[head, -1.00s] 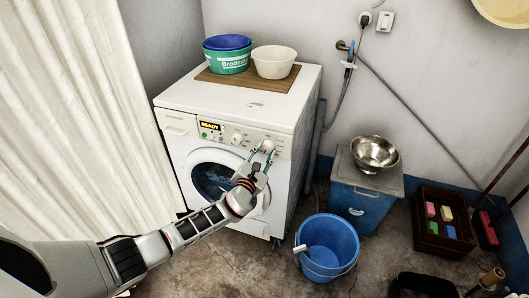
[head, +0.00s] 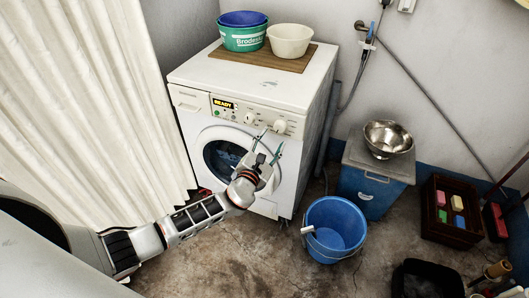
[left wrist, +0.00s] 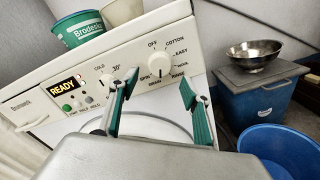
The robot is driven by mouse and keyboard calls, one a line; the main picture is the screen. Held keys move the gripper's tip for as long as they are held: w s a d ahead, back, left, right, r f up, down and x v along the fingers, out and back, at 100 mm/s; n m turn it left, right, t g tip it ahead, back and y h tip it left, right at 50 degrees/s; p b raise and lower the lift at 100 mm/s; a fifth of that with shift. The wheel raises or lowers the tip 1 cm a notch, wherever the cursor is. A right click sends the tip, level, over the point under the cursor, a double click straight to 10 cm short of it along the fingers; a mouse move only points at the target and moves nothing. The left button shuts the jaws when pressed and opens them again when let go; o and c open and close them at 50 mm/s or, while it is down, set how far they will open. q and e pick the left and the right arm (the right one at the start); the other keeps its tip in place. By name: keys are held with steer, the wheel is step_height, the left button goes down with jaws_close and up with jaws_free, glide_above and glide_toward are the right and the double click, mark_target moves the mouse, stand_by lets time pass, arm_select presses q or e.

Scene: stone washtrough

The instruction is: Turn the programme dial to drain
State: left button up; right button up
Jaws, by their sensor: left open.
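The programme dial (left wrist: 167,66) is a round white knob on the front panel of the white washing machine (head: 262,85). In the left wrist view, OFF, COTTON, EASY, DRAIN and SPIN are printed around it. I cannot tell for sure which word its pointer faces. In the head view the dial (head: 280,126) is the right-hand knob. My left gripper (head: 273,139) is open and empty, just in front of and below the dial, apart from it. In the left wrist view its green-padded fingers (left wrist: 160,80) stand either side below the dial. My right gripper is not in view.
A smaller temperature knob (left wrist: 107,82) and a display (left wrist: 63,88) reading READY are left of the dial. Basins (head: 243,38) stand on top of the machine. A blue bucket (head: 318,248) and a blue cabinet (head: 362,190) stand to the right.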

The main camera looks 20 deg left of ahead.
arm_select(q)
steer(key=s, duration=0.6)
steer(key=shift+s+a, duration=0.15)
steer(key=shift+s, duration=0.2)
